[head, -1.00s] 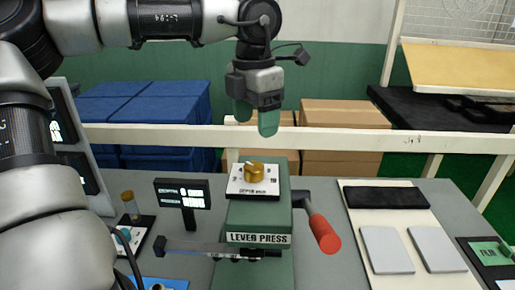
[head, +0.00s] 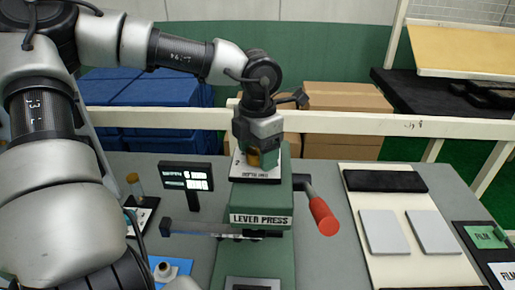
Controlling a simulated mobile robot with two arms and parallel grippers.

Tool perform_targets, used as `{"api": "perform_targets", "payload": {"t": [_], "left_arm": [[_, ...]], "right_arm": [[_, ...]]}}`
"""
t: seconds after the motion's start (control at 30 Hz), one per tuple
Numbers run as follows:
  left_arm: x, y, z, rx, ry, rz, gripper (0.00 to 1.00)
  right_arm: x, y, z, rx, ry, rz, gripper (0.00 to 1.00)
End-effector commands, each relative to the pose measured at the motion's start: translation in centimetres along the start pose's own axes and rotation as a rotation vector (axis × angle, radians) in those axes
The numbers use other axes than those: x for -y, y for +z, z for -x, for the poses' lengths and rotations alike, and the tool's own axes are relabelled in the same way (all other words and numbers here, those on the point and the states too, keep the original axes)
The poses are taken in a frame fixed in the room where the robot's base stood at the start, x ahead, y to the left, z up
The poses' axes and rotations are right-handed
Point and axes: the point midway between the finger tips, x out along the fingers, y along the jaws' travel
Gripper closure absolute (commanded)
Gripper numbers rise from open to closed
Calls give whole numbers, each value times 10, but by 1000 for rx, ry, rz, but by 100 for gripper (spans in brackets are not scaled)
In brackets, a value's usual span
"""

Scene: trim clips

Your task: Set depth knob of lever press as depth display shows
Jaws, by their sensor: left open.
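The green lever press (head: 262,200) stands in the middle of the table, with a red-tipped handle (head: 323,215) on its right. The brass depth knob (head: 254,158) sits on a white dial plate (head: 240,172) on top of the press. My left gripper (head: 262,158) is open and lowered over the knob, its green fingers around or right beside it; contact cannot be told. The fingers hide much of the knob and dial. The depth display (head: 186,178) is a small black screen on a post left of the press; its digits are too blurred to read. My right gripper is not in view.
A cream board with a black bar (head: 385,181) and two grey pads (head: 384,232) lies to the right. Green and white film cards (head: 487,237) lie at the far right. A small vial (head: 134,185) stands at left. A white rail (head: 400,124) runs behind the table.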

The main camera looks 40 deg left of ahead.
Motion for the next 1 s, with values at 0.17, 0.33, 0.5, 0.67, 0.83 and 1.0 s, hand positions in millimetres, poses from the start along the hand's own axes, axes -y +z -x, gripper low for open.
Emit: {"api": "perform_targets", "payload": {"t": [0.17,0.33,0.5,0.67,0.83,1.0], "left_arm": [[0,0,0,0,0,0,40],[0,0,0,0,0,0,66],[0,0,0,1,1,-1,80],[0,0,0,2,1,-19,80],[0,1,-1,4,2,-85,80],[0,1,-2,5,3,-203,80]], "right_arm": [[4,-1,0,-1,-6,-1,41],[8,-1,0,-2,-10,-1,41],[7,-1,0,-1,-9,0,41],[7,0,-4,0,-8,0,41],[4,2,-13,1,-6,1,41],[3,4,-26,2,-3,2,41]]}}
